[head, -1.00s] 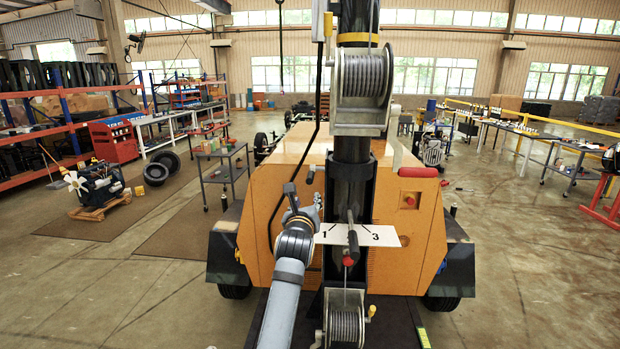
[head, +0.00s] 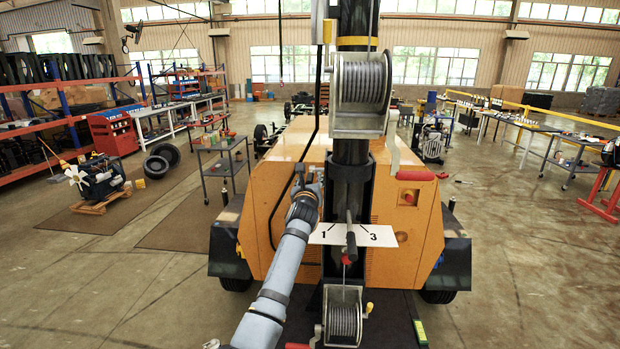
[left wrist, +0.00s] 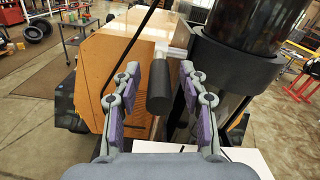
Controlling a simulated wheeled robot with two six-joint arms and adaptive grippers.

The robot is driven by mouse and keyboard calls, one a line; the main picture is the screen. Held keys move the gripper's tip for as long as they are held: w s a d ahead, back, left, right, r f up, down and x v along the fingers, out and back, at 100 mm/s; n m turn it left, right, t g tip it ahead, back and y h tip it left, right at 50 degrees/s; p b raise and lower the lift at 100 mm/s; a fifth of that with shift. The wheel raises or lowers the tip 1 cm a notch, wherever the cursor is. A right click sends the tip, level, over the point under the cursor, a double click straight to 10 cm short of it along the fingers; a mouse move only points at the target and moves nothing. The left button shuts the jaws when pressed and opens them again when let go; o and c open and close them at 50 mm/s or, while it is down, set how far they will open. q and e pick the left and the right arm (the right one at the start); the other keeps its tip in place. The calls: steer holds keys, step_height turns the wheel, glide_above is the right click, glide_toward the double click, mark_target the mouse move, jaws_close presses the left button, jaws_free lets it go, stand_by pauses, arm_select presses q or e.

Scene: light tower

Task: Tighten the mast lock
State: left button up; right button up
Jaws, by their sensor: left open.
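The black mast (head: 352,185) stands upright in the middle of the head view. A black cylindrical grip on a short metal rod (left wrist: 160,87) sticks out beside the mast in the left wrist view. My left gripper (head: 309,178) is left of the mast and hides this grip in the head view. In the left wrist view my left gripper (left wrist: 160,70) is open, its fingers on either side of the grip with gaps showing. A lever with a dark grip (head: 350,246) hangs before a white plate (head: 382,236) marked 1 and 3. My right gripper is not in view.
A cable winch (head: 362,85) is on the mast above and another winch (head: 343,322) below. The orange trailer body (head: 420,215) stands behind the mast. A red-handled lever (head: 416,176) is at right. A black cable runs down left of the mast.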

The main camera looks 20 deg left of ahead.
arm_select(q)
jaws_close()
stand_by(0.3)
steer(key=f+t+b, duration=0.1)
steer(key=t+b, duration=0.1)
steer(key=b, duration=0.8)
steer(key=f+t+b, duration=0.1)
steer(key=b, duration=1)
steer(key=w+f+t+y+b, duration=0.1)
steer(key=t+b, duration=0.1)
steer(key=b, duration=0.8)
steer(key=shift+a+f+t, duration=0.15)
steer(key=shift+f+t, duration=0.15)
steer(key=shift+f, duration=0.05)
